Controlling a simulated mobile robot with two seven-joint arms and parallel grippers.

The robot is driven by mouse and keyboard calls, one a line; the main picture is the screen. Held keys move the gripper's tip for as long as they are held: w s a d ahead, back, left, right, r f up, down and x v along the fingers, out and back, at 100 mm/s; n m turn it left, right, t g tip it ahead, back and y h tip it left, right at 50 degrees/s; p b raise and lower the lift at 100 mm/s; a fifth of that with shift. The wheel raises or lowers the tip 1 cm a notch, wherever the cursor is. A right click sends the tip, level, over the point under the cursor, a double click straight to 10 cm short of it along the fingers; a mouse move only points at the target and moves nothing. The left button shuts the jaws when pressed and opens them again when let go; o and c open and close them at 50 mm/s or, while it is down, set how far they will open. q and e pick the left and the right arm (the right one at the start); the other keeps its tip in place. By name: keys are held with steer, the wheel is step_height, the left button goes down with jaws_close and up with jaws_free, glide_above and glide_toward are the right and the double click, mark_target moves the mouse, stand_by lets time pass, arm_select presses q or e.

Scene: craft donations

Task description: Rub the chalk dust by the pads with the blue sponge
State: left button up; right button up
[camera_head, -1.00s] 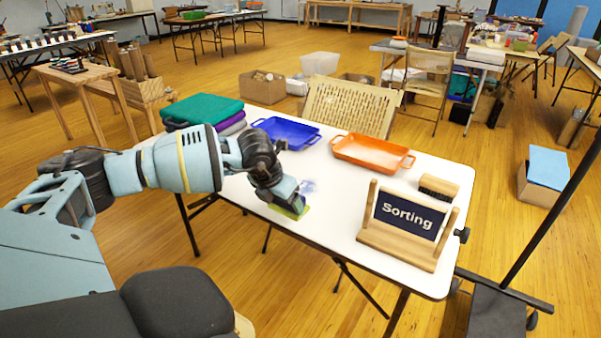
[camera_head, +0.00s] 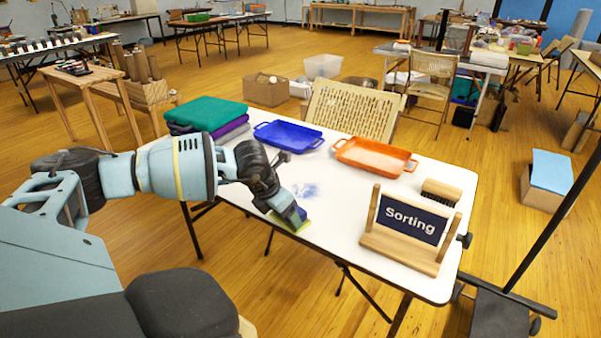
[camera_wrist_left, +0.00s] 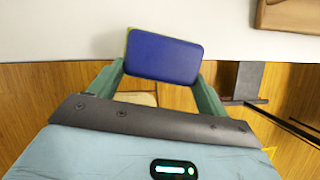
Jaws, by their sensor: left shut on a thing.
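The blue sponge (camera_wrist_left: 163,56) with a yellow-green underside is held between the fingers of my left gripper (camera_wrist_left: 163,72). In the head view the sponge (camera_head: 301,213) is tilted at the table's near edge, and my left gripper (camera_head: 286,207) partly covers it. I cannot tell whether the sponge touches the tabletop. The chalk dust (camera_head: 305,190) is a faint blue smudge on the white table, just beyond the sponge and apart from it. The pads (camera_head: 207,112) are a folded-looking stack, green on top with purple and dark layers below, at the table's far left. My right gripper is out of view.
A blue tray (camera_head: 288,136) and an orange tray (camera_head: 374,157) lie along the table's far side. A wooden "Sorting" sign (camera_head: 410,222) and a dark-bristled brush (camera_head: 441,192) stand at the right. The white table (camera_head: 335,205) is bare between the dust and the sign.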

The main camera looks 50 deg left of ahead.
arm_select(q)
steer(key=s+d+f+m+g+h+p, duration=0.2)
steer(key=s+d+m+g+h+p, duration=0.35)
steer(key=d+m, duration=0.95)
steer(key=s+d+r+m+g+y+p, duration=0.1)
steer(key=s+d+m, duration=0.4)
steer(key=m, duration=0.5)
steer(key=s+d+r+m+g+y+p, duration=0.2)
steer(key=s+d+r+m+y+p, duration=0.2)
steer(key=m, duration=0.7)
steer(key=shift+s+d+r+p, duration=0.8)
steer(key=shift+s+d+p, duration=0.15)
steer(key=shift+s+d, duration=0.2)
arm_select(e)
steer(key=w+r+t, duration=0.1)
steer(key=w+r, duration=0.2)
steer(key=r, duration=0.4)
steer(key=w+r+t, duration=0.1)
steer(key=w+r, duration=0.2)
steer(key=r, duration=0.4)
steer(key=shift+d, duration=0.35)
arm_select(q)
steer(key=shift+d+g, duration=0.1)
steer(key=shift+g, duration=0.15)
